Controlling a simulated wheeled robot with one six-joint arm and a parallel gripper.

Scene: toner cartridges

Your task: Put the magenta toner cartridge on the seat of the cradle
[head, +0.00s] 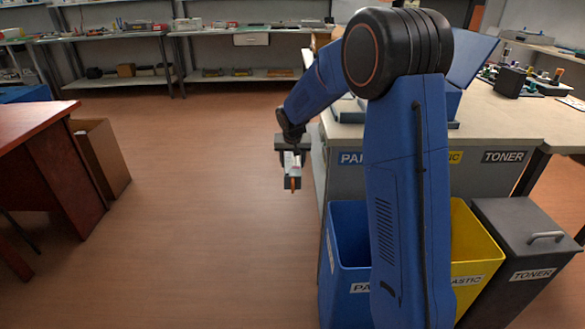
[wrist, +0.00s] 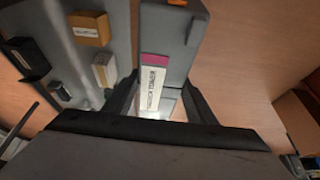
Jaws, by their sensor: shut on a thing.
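The magenta toner cartridge (wrist: 176,40) is a grey block with a magenta stripe, a white label and an orange tab. In the wrist view it sits between the two fingers of my gripper (wrist: 165,92), which is shut on it. In the head view my gripper (head: 293,150) points down over open floor, left of the worktable, with the cartridge (head: 293,183) hanging below it. I cannot make out the cradle in either view; my arm hides part of the worktable.
The worktable (head: 500,115) is on the right, with a black box (head: 509,82) and small items on top. Below stand a blue bin (head: 346,235), a yellow bin (head: 478,245) and a grey toner bin (head: 525,235). A red-brown desk (head: 35,125) is at left. The floor between is clear.

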